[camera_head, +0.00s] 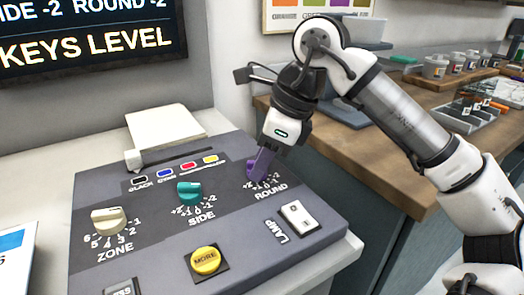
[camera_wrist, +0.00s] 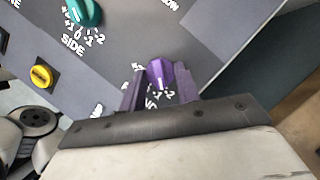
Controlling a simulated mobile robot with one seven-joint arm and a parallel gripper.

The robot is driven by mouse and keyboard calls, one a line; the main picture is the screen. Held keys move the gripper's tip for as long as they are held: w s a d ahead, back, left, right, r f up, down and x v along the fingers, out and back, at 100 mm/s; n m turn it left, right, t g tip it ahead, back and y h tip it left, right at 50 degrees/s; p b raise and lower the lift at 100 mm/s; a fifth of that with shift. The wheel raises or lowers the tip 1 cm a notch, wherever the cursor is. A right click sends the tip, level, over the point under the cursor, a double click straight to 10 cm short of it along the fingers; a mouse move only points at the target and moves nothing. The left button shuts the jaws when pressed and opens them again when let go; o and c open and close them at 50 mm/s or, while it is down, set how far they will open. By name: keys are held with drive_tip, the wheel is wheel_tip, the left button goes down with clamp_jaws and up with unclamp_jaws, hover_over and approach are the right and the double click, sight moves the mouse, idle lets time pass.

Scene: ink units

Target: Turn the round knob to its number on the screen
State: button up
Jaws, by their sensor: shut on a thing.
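The purple ROUND knob (camera_wrist: 160,72) sits on the dark grey console, with white numbers around it partly covered by my fingers. It also shows in the head view (camera_head: 252,168), largely behind a finger. My gripper (camera_head: 262,163) reaches down from above and is shut on this knob, one purple finger on each side in the wrist view (camera_wrist: 159,87). A white pointer mark shows on the knob's lower side in the wrist view; I cannot tell its exact number. The screen (camera_head: 88,40) at the upper left reads "ROUND -2", with "SIDE -2" and "KEYS LEVEL".
The teal SIDE knob (camera_head: 189,191) and cream ZONE knob (camera_head: 108,221) are to the left. A yellow MORE button (camera_head: 206,260) and a white LAMP switch (camera_head: 299,215) lie nearer the front. A wooden bench (camera_head: 385,165) with jars and trays stands at the right.

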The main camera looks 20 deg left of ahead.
drive_tip(key=shift+n+g+p, duration=0.3)
drive_tip(key=shift+n+g, duration=0.1)
drive_tip(key=shift+n, duration=0.4)
drive_tip(key=o, duration=1)
drive_tip(key=shift+c, duration=0.2)
drive_tip(key=p+v, duration=0.1)
drive_tip(key=v, duration=1.2)
drive_tip(key=shift+r+p, duration=0.4)
drive_tip(key=shift+r, duration=0.05)
drive_tip(key=shift+f, duration=0.1)
